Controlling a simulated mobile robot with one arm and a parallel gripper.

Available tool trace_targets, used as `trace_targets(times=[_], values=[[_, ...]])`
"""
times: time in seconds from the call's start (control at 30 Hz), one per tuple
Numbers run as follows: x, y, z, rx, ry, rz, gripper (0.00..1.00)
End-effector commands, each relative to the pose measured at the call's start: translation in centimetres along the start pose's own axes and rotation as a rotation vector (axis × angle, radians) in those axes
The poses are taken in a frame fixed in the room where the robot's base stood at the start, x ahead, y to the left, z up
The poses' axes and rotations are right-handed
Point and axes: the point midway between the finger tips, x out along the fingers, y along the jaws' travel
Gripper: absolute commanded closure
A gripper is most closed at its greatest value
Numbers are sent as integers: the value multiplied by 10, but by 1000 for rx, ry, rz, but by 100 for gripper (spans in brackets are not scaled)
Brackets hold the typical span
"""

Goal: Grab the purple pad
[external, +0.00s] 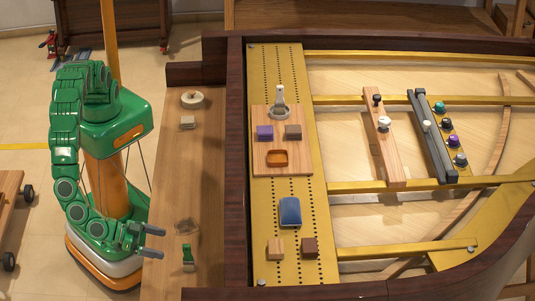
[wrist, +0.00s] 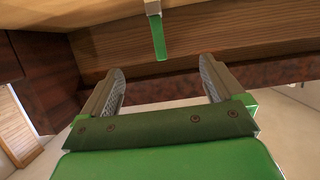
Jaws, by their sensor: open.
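The purple pad (external: 265,132) is a small purple block on a wooden board (external: 262,170). The board lies on the gold, hole-dotted plate (external: 262,65) inside the piano. The pad sits at the board's left, beside a brown block (external: 293,131). My gripper (external: 157,242) is open and empty, low at the left, by the wooden ledge and well away from the pad. In the wrist view my gripper (wrist: 162,78) shows both fingers apart with nothing between them. The pad is not in the wrist view.
A green-handled tool (external: 188,258) lies on the ledge (external: 205,160) near my gripper; its green part shows in the wrist view (wrist: 158,38). The dark piano rim (external: 236,200) stands between ledge and plate. A metal peg (external: 280,100), orange tray (external: 277,157) and blue pad (external: 290,211) are near.

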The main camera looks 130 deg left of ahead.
Motion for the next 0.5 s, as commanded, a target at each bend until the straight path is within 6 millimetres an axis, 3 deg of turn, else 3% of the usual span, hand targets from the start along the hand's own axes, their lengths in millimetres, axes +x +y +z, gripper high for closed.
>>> trace_targets(times=[0.17,0.5], values=[[-11,1,-28,-5,0,3,5],[-44,1,-118,-8,-3,4,5]])
